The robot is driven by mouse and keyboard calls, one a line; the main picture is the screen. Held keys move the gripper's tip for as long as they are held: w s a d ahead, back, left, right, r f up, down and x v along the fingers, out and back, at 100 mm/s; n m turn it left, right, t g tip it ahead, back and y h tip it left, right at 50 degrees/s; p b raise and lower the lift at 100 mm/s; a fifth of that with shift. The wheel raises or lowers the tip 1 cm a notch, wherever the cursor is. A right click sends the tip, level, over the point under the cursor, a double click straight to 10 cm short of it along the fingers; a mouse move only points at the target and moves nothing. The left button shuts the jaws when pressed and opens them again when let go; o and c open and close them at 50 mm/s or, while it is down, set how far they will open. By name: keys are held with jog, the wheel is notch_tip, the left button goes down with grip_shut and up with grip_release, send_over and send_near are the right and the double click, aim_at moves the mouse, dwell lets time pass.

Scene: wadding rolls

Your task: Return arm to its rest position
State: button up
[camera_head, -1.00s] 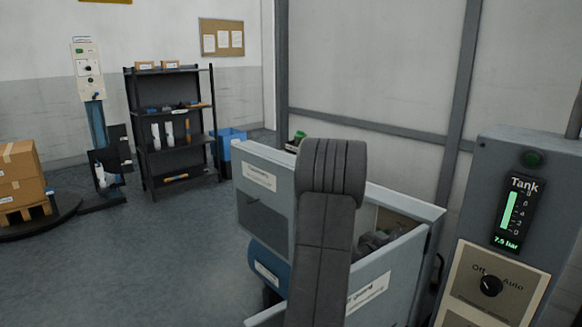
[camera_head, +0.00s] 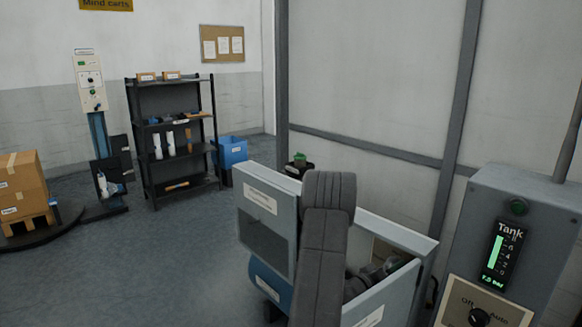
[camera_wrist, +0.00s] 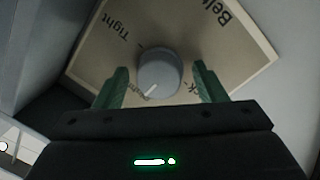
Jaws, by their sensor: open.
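In the wrist view my gripper (camera_wrist: 160,88) shows two green fingers held apart, open with nothing between them. A round grey knob (camera_wrist: 160,72) on a tan panel (camera_wrist: 85,72) lies beyond the fingertips, lined up between them. The panel carries words such as "Tight" and "Belt". In the head view my dark grey arm rises in front of an open grey machine housing (camera_head: 268,200); my gripper is hidden there.
A control box with a "Tank" gauge (camera_head: 497,250) and a dial (camera_head: 480,317) stands close on the right. A black shelf (camera_head: 178,175), blue bin (camera_head: 232,150), post with a panel (camera_head: 92,95) and cartons on a pallet (camera_head: 22,190) stand back left. The floor (camera_head: 150,265) between is clear.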

jog(key=shift+n+p, duration=1)
